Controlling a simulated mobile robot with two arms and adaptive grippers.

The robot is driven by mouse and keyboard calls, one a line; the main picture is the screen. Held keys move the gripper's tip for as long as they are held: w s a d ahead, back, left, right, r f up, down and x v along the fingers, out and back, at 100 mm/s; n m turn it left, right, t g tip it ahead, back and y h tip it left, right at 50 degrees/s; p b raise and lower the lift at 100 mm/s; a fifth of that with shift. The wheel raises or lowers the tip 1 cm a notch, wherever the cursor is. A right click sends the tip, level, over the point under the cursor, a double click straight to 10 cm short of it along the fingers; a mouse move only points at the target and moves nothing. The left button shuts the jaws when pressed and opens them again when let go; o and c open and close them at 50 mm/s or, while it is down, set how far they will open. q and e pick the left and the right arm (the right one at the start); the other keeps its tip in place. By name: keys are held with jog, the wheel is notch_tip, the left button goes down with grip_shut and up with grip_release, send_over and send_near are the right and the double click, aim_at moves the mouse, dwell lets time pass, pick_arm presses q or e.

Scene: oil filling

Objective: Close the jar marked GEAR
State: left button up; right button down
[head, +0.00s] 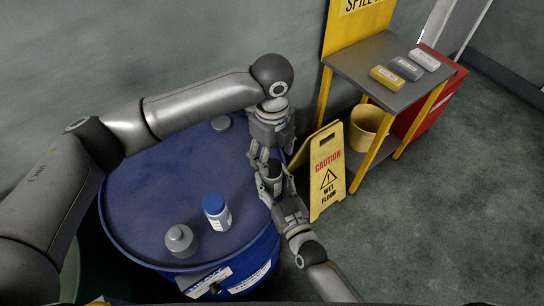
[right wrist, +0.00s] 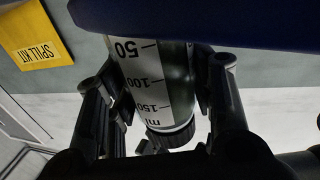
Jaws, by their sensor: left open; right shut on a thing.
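A clear jar (right wrist: 157,80) with a white ml scale sits between the fingers of my right gripper (right wrist: 160,105). The scale and the spill kit sign both appear upside down in the right wrist view, so the jar is upright. Its top end is a black ribbed ring or lid (right wrist: 172,135); I cannot tell which. No GEAR mark is readable. In the head view the jar (head: 271,179) shows beside the drum's right rim, with my right gripper (head: 277,190) around it. My left gripper (head: 262,158) is open, pointing down just above the jar's top.
A yellow caution sign (head: 324,175) stands close right of the grippers. Behind it is a shelf (head: 385,62) with small boxes and a bucket (head: 369,128).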

aim_at(272, 166)
pick_arm(q)
jog(key=n, duration=0.2)
jog(key=r+n, duration=0.1)
jog(key=n, duration=0.4)
jog(key=shift+r+n, duration=0.3)
jog(key=shift+r, duration=0.1)
jog(key=n, duration=0.2)
jog(key=r+n, duration=0.1)
jog(key=n, duration=0.1)
jog(key=shift+n, duration=0.3)
jog(key=n, duration=0.3)
jog(key=shift+r+n, duration=0.35)
jog(key=shift+n, duration=0.05)
jog(key=shift+f, duration=4.05)
